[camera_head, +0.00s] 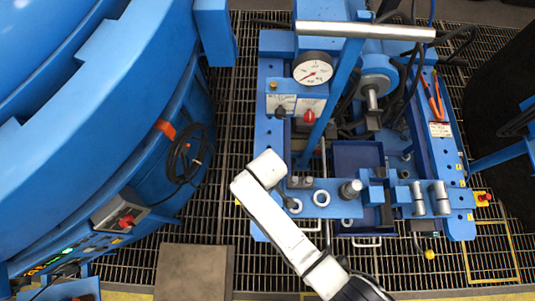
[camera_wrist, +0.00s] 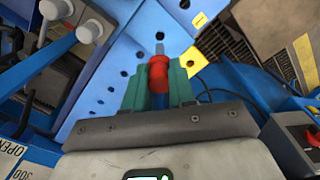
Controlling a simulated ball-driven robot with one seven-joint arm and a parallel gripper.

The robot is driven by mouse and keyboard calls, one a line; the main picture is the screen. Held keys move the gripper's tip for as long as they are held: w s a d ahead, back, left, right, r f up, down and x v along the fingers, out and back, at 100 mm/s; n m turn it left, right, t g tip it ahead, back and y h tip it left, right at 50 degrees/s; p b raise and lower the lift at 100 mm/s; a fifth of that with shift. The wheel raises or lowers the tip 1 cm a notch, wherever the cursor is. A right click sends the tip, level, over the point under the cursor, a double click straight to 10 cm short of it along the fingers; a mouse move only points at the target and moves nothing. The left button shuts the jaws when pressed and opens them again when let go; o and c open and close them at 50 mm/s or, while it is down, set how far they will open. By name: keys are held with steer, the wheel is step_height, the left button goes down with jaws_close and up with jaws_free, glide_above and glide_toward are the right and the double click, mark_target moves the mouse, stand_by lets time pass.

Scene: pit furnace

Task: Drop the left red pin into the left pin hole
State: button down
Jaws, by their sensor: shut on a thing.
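In the wrist view, my gripper (camera_wrist: 160,82) has its two green fingers closed around a red pin (camera_wrist: 158,72). The pin's grey metal tip points away from the gripper, toward a blue plate with several dark holes (camera_wrist: 111,88). The pin appears held clear of the plate, and I cannot tell which hole is the left pin hole. In the head view, my white arm reaches in from the bottom, and the gripper is mostly hidden at its end. White-ringed holes (camera_head: 321,198) show in the blue crossbar beside it.
A blue machine frame (camera_head: 459,200) carries a pressure gauge (camera_head: 312,69), a red knob (camera_head: 309,116) and metal cylinders (camera_head: 440,196). A large blue furnace body (camera_head: 95,130) with a black handwheel (camera_head: 188,153) stands left. Dark floor grating (camera_head: 225,140) lies between them.

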steer(key=shift+f+b, duration=3.35)
steer(key=shift+f, duration=0.1)
steer(key=shift+f+b, duration=1.15)
steer(key=shift+f, duration=0.45)
steer(key=c, duration=0.9)
jaws_free()
steer(key=shift+o, duration=0.2)
step_height(320, 180, up, 11)
steer(key=shift+f+p, duration=0.1)
steer(key=shift+p, duration=0.55)
